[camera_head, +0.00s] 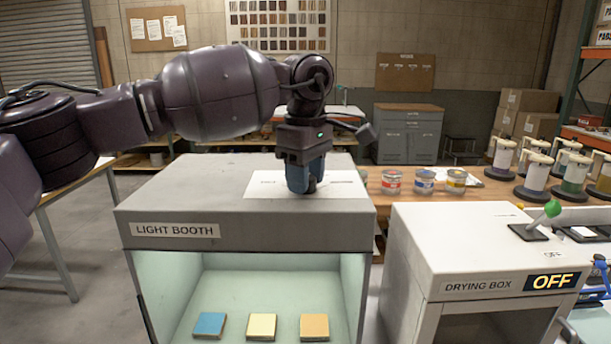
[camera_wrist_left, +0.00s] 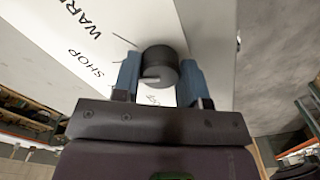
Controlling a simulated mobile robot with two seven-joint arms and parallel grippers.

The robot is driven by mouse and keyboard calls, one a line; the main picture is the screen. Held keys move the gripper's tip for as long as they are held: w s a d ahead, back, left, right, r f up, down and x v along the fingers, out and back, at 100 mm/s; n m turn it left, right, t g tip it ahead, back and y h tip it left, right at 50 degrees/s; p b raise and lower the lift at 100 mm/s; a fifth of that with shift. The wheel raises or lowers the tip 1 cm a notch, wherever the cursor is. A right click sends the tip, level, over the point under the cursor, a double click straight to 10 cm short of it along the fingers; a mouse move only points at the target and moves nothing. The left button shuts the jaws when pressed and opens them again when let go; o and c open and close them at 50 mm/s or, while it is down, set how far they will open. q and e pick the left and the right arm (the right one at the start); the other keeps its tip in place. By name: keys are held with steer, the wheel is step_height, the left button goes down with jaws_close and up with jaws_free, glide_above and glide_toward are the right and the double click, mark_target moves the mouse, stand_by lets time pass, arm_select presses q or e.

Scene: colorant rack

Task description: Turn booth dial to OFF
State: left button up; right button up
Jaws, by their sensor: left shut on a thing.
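The light booth (camera_head: 250,229) stands in front of me, with a white label plate (camera_head: 262,184) on its top. My left gripper (camera_head: 305,186) points down over this plate and is shut on the dark round dial (camera_wrist_left: 160,62). In the left wrist view its two blue fingers sit on either side of the dial. A pale pointer line shows on the dial. The words WARM and SHOP are readable on the plate; another label close to the gripper is partly hidden. In the head view the gripper hides most of the dial. My right gripper is not in view.
Blue, yellow and orange sample blocks (camera_head: 261,327) lie inside the pale green booth. A drying box (camera_head: 455,255) with a green-tipped lever (camera_head: 552,209) and an OFF sign stands to the right. Paint cans (camera_head: 424,181) and several colorant canisters (camera_head: 537,172) stand behind it.

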arm_select(q)
steer(key=n, duration=0.4)
steer(key=shift+r, duration=0.1)
steer(key=shift+n, duration=0.9)
steer(key=shift+n+p, duration=0.3)
steer(key=shift+n, duration=0.6)
steer(key=n, duration=0.6)
steer(key=shift+n, duration=1.1)
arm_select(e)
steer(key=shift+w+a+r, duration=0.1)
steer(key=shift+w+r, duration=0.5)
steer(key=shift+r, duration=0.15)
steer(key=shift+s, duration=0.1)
